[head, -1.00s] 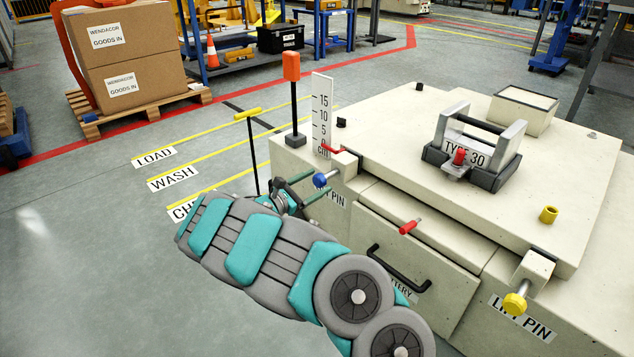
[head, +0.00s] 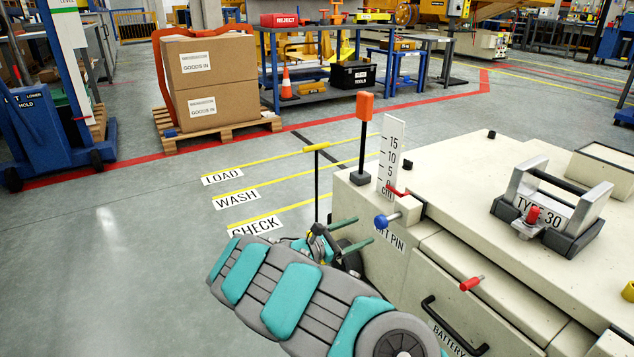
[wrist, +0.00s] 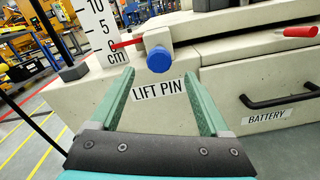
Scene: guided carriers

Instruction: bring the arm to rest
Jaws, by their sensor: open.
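My gripper (head: 363,235) is open and empty, with its two green fingers apart, beside the near left corner of the cream carrier (head: 440,255). In the wrist view my gripper (wrist: 160,98) has its fingers on either side of the LIFT PIN label (wrist: 158,89). The blue lift pin knob (wrist: 160,60) is just above and between the fingertips, and it also shows in the head view (head: 381,222). I see no contact with it. My arm (head: 290,290) stretches from the bottom of the head view toward the carrier.
A black post with a yellow top (head: 317,165) stands close left of my gripper. An orange-topped post (head: 364,125) and a cm scale (head: 391,155) rise at the carrier's corner. A battery handle (head: 452,325) sticks out of the carrier's side.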

